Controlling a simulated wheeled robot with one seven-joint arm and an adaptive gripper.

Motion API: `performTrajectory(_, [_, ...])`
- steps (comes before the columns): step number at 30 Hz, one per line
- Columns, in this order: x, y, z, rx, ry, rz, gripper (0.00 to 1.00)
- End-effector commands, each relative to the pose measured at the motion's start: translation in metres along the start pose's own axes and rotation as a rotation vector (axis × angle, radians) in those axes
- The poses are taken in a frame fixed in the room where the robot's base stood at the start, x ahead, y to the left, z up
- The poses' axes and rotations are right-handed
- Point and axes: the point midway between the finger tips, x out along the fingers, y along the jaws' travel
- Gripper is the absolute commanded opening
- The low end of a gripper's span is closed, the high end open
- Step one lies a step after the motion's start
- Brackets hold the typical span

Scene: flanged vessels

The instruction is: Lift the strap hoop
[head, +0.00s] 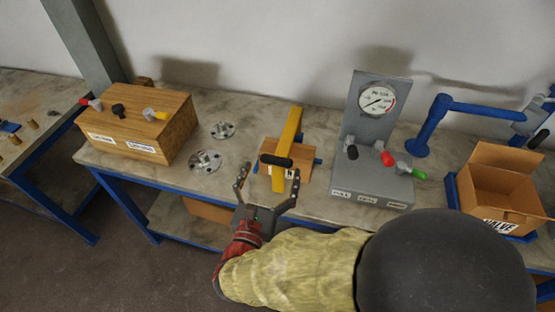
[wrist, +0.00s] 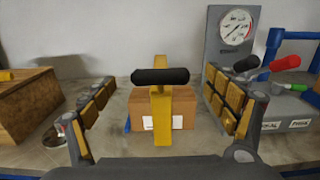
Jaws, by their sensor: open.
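The strap hoop (head: 291,132) is a yellow band with a black grip (head: 276,160) across it, over a small brown box (head: 305,162). In the wrist view the yellow strap (wrist: 161,118) stands upright in the middle, with the black grip (wrist: 160,76) lying level across its top and the box (wrist: 184,106) behind. My gripper (head: 270,168) is open at the bench's front edge, facing the hoop. In the wrist view its fingers (wrist: 160,104) spread left and right of the strap, with clear gaps on both sides.
A grey gauge stand (head: 372,140) with coloured levers is right of the box. A wooden valve box (head: 150,130) is at left, with two metal flanges (head: 205,161) (head: 222,130) beside it. A blue pipe arm (head: 480,108) and open carton (head: 500,190) are far right.

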Motion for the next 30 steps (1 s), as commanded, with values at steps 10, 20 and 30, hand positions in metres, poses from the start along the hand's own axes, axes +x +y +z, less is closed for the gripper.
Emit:
performTrajectory(10, [0.043,-0.001,-0.001,0.003,0.001,-0.003,0.86])
performTrajectory(20, [0.052,0.0,0.0,0.002,0.001,0.0,0.86])
performTrajectory(30, [0.052,0.0,0.0,0.002,0.001,-0.001,0.74])
